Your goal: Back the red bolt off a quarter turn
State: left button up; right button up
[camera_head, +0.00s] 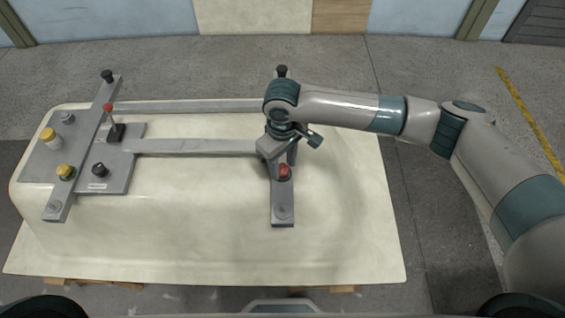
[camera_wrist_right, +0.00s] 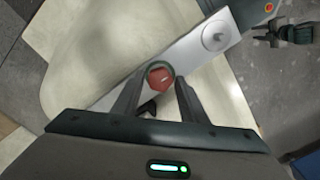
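The red bolt (camera_head: 284,171) sits on the short grey crossbar (camera_head: 282,194) at the right part of the cream tub shell. In the right wrist view the bolt (camera_wrist_right: 161,77) shows a red head with a dark ring around it, on the grey bar (camera_wrist_right: 200,45). My right gripper (camera_head: 279,153) reaches in from the right, just behind and above the bolt. In the wrist view its two fingers (camera_wrist_right: 158,84) are apart, one on each side of the bolt. I see a gap and cannot make out contact. My left gripper is not in view.
The upturned tub shell (camera_head: 190,240) carries a metal frame with long rails (camera_head: 190,147). A black knob (camera_head: 281,71) stands behind my right wrist. The shell's front is clear.

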jog(key=c, duration=0.7)
jog(key=shift+r+n, duration=0.1)
jog(key=shift+n, duration=0.2)
jog(key=shift+r+n+p, duration=0.1)
jog(key=shift+n+p, duration=0.95)
jog(key=shift+n, duration=0.15)
jog(key=n+p, duration=0.2)
jog(key=n, duration=0.2)
jog(key=n+p, duration=0.1)
jog(key=n, duration=0.4)
jog(key=shift+w+a+n, duration=0.1)
jog(key=shift+n, duration=0.3)
jog(key=n, duration=0.5)
jog(key=shift+n, duration=0.3)
